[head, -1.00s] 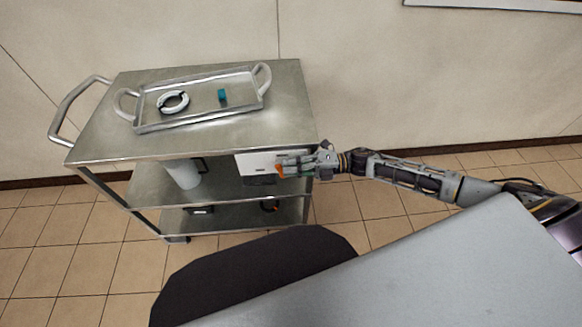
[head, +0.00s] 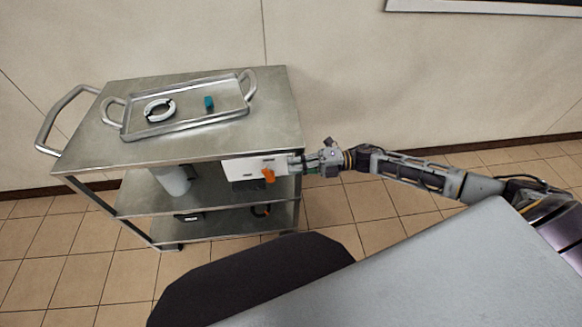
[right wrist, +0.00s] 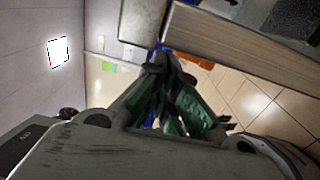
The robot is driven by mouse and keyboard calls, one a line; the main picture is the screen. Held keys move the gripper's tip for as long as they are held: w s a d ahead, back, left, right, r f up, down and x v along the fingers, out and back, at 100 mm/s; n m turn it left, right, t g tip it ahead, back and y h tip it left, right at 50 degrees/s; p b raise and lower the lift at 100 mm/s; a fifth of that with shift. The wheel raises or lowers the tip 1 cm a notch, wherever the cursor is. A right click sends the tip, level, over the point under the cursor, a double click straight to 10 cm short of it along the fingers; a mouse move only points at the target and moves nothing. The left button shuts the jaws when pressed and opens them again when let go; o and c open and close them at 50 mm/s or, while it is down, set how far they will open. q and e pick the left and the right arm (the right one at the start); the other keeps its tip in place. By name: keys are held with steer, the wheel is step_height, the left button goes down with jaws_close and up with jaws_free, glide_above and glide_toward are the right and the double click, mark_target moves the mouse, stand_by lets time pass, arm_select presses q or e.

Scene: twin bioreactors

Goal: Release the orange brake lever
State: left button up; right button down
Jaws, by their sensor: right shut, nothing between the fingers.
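The orange brake lever (head: 268,175) sits on the front of a white box (head: 242,168) fixed under the right end of the steel cart's top (head: 200,148). My right gripper (head: 300,165) is at the cart's right corner, just right of the lever and apart from it. Its fingers are shut and empty. In the right wrist view, the closed fingers (right wrist: 165,75) point toward the cart edge, and a little orange shows just beyond them, partly hidden. My left gripper is not in view.
On the cart top a steel tray (head: 150,132) holds a white ring (head: 160,110) and a teal block (head: 209,103). A white container (head: 174,181) stands on the shelf below. The tiled floor right of the cart is open.

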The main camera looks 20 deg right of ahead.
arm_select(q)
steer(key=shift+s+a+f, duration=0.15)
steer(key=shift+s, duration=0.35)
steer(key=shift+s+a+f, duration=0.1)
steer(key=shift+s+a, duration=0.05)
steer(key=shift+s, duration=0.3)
arm_select(e)
steer(key=s+d+r, duration=0.2)
steer(key=d, duration=0.5)
steer(key=shift+r, duration=0.25)
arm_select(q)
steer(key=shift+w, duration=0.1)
arm_select(e)
steer(key=shift+w, duration=0.1)
